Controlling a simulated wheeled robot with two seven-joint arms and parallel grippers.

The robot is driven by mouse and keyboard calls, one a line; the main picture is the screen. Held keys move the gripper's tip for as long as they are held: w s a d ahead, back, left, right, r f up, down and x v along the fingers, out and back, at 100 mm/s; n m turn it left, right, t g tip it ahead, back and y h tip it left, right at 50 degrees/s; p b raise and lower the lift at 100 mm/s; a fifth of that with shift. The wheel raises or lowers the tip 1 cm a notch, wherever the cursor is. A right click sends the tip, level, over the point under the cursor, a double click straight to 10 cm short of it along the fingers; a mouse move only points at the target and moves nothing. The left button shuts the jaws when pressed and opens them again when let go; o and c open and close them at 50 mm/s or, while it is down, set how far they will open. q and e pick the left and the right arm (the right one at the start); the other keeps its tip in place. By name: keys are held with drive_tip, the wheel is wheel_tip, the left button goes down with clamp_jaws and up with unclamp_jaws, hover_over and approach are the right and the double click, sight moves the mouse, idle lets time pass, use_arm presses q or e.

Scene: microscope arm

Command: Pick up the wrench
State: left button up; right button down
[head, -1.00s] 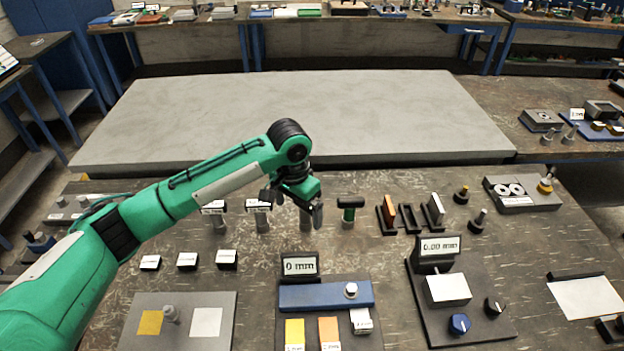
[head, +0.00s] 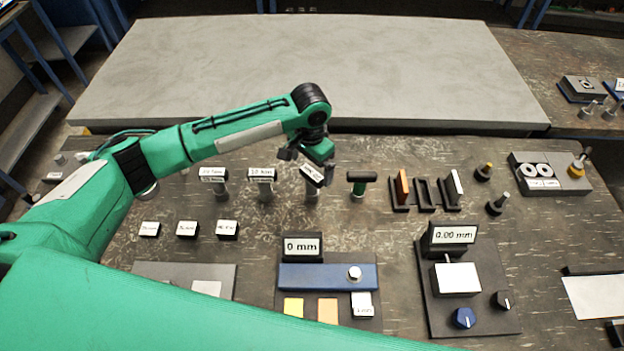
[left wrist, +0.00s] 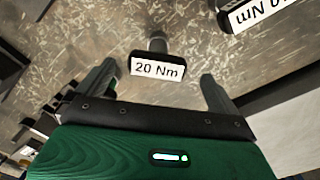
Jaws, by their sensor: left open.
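Several upright grey-shafted tools with white-labelled black heads stand in a row; they look like torque wrenches. One reads "10 Nm" (head: 261,174), and one at the right end has a tilted label (head: 313,174). My left gripper (head: 308,161) is open over that right-end tool, partly covering it in the head view. In the left wrist view, a tool labelled "20 Nm" (left wrist: 157,67) shows between the open fingers (left wrist: 160,82), with a gap on each side. The label hides most of its shaft. My right gripper is not in view.
Black slotted holders (head: 425,194) stand farther right. Small labelled blocks (head: 187,229) and a blue "0 mm" fixture (head: 328,277) lie nearer. A raised grey slab (head: 310,70) fills the back.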

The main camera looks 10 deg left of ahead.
sight(312, 172)
use_arm(q)
drive_tip(key=shift+f, duration=0.25)
drive_tip(key=shift+d+f+p, duration=0.1)
drive_tip(key=shift+f+p, duration=0.3)
wheel_tip(312, 172, down, 4)
drive_tip(key=shift+d+r+p, duration=0.1)
drive_tip(key=shift+r+p, duration=0.15)
drive_tip(key=shift+p, duration=0.3)
drive_tip(key=shift+f, duration=0.35)
drive_tip(key=c, duration=1.4)
drive_tip(key=shift+o, duration=0.2)
drive_tip(key=shift+r, duration=0.1)
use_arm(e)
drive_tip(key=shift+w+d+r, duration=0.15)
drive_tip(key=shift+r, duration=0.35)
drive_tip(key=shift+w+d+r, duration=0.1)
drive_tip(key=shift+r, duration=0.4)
